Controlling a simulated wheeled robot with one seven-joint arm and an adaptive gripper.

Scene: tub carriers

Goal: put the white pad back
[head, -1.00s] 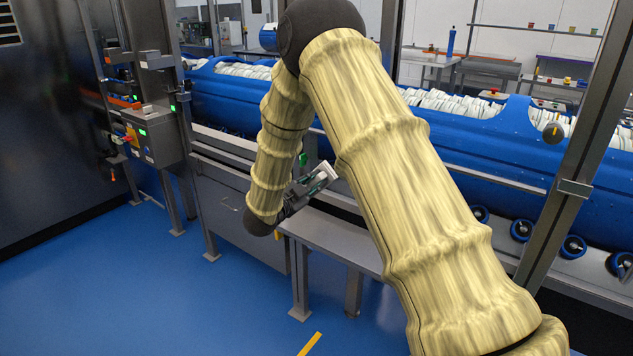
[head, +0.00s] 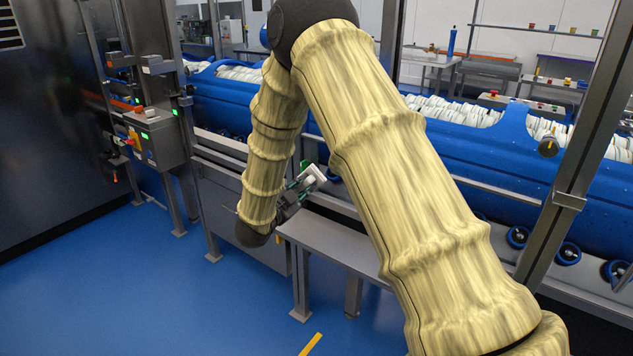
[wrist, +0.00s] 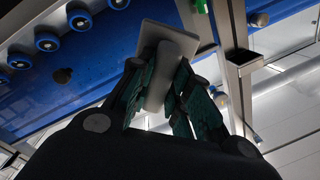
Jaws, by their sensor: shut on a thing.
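The white pad (head: 316,172) is at the tip of my gripper (head: 297,191), in front of the blue tubs and above the grey bench. In the wrist view the pad (wrist: 186,36) shows as a flat pale plate with a thick grip (wrist: 163,75). My gripper's green-padded fingers (wrist: 160,88) are shut on this grip from both sides. The pad appears clear of other surfaces, though its far side is hidden. My arm covers part of the middle of the head view.
A grey bench (head: 335,242) stands below my gripper. Blue tubs (head: 215,105) filled with white items lie behind a rail and posts (head: 562,215). A control box (head: 165,140) is at left. A dark square holder (wrist: 243,58) shows in the wrist view. Blue floor is open at front left.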

